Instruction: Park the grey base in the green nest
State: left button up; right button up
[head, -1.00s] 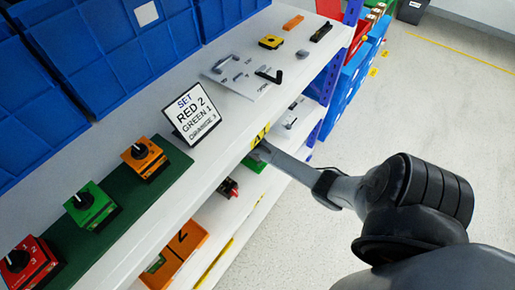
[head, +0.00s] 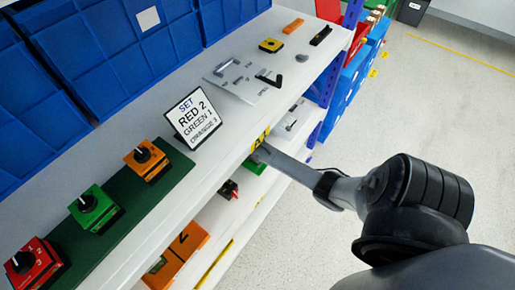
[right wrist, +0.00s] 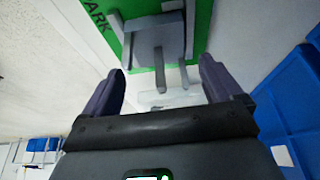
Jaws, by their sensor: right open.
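In the right wrist view the grey base (right wrist: 158,45) is a square block with prongs pointing down the picture. It lies over the green nest (right wrist: 198,30), which bears dark lettering ending in "ARK". Whether it is fully seated I cannot tell. In the head view my right arm reaches under the upper shelf edge, to beside a green patch (head: 254,166) on the lower level; the fingers are hidden there. My left gripper is not in view.
The upper shelf holds red (head: 34,262), green (head: 96,208) and orange (head: 146,160) switches on a dark green mat, a sign (head: 194,118) and a grey panel (head: 245,80). Blue bins (head: 120,60) line the back. Open floor lies right.

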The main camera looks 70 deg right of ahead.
jog(key=p+v, duration=0.2)
jog(key=v, duration=0.7)
jog(key=shift+p, duration=0.4)
jog(key=shift+s+r, duration=0.1)
jog(key=shift+r, duration=0.05)
